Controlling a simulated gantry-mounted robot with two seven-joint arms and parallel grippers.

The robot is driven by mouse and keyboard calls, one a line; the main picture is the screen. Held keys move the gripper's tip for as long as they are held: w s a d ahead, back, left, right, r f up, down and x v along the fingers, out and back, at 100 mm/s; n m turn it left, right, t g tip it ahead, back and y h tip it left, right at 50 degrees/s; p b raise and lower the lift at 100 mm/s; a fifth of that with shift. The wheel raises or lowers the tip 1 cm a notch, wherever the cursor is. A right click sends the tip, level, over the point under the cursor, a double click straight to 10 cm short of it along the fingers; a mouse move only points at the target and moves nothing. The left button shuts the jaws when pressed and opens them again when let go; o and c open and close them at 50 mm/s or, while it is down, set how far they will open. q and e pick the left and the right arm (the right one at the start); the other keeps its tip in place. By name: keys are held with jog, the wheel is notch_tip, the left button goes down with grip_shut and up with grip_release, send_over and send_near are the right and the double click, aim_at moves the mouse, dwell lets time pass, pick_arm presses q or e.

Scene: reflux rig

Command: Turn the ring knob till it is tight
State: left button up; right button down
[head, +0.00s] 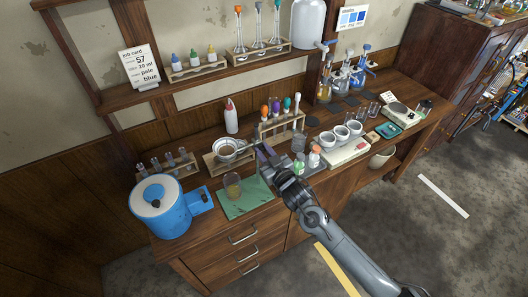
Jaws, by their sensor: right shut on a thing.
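My right gripper (266,160) reaches in from the lower right, its jaws closed near the back of the green mat (232,206). The ring knob itself does not show clearly; the jaws cover the spot and appear to be closed on it. A round metal ring or bowl (224,148) sits just left of the jaws, above a wooden block. An amber-filled beaker (232,187) stands on the mat, in front and left of the jaws. My left gripper is out of view.
A blue lidded vessel (162,208) stands at the bench's left end. A rack of coloured-top droppers (283,127) is behind the gripper. Small bottles (299,164) and white cups (341,132) stand close on the right. A shelf (190,77) overhangs the back.

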jog(key=shift+m, duration=0.3)
jog(key=m, duration=0.3)
jog(key=shift+p, duration=0.4)
jog(key=m+p, duration=0.1)
jog(key=m, duration=0.3)
jog(key=m+p, duration=0.1)
jog(key=m, duration=0.3)
jog(key=shift+m+p, duration=0.8)
jog(key=shift+m, duration=0.8)
jog(key=shift+d, duration=0.1)
jog(key=c, duration=1)
grip_release()
